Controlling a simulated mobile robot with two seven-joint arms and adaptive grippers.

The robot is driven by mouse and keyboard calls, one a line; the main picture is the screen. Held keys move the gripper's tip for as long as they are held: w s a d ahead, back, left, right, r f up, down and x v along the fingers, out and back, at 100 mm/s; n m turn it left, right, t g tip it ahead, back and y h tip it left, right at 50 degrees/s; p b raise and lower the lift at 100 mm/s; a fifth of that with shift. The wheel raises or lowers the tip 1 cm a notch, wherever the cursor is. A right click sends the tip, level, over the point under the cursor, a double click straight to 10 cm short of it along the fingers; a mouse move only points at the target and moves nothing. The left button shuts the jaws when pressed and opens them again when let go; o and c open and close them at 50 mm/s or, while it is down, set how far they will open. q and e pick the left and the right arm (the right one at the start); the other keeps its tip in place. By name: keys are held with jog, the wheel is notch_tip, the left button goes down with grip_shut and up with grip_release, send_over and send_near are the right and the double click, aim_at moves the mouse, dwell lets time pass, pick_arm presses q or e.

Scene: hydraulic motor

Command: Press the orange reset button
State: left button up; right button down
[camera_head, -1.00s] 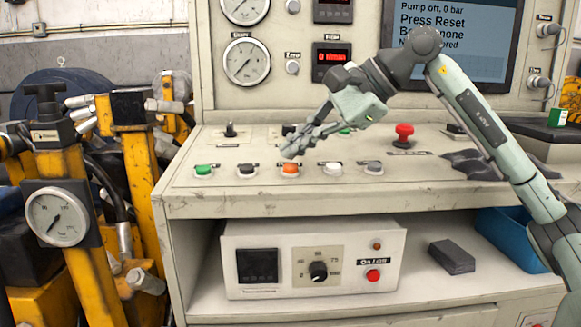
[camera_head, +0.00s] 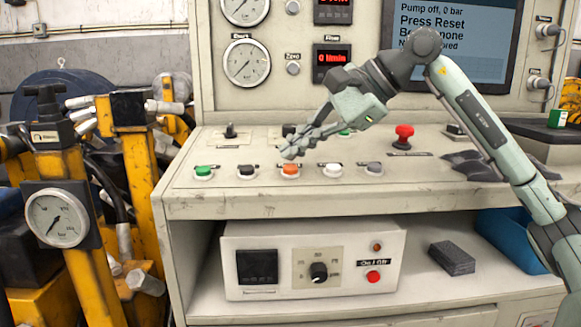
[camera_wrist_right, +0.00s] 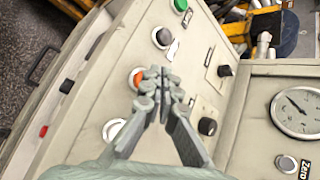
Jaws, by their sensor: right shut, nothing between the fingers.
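The orange reset button (camera_head: 290,170) sits in a row on the sloped front panel, between a black and a white button. My right gripper (camera_head: 288,152) is shut and empty, with its fingertips just above and behind the orange button in the head view. In the right wrist view the orange button (camera_wrist_right: 137,78) shows partly behind the closed fingertips (camera_wrist_right: 158,80). I cannot tell whether the fingertips touch it. The screen (camera_head: 455,40) reads "Press Reset", partly covered by my right arm. My left gripper is not in view.
Green (camera_head: 204,172), black (camera_head: 247,171), white (camera_head: 332,169) and grey (camera_head: 374,168) buttons share the row. A red mushroom button (camera_head: 403,134) stands behind to the right. Gauges and displays fill the upright panel. Yellow equipment (camera_head: 135,190) stands left of the console.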

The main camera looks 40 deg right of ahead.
jog(key=shift+w+f+b, duration=0.1)
jog(key=shift+f+b, duration=0.35)
jog(key=shift+d+f+b, duration=0.1)
jog(key=shift+f+b, duration=0.25)
jog(key=shift+f, duration=0.1)
dwell(0.5)
jog(key=shift+r, duration=0.1)
jog(key=shift+r+p, duration=0.7)
jog(key=shift+r, duration=0.05)
jog(key=r+p, duration=0.4)
jog(key=r, duration=0.1)
jog(key=shift+s+a, duration=0.3)
jog(key=shift+s, duration=0.1)
dwell(0.8)
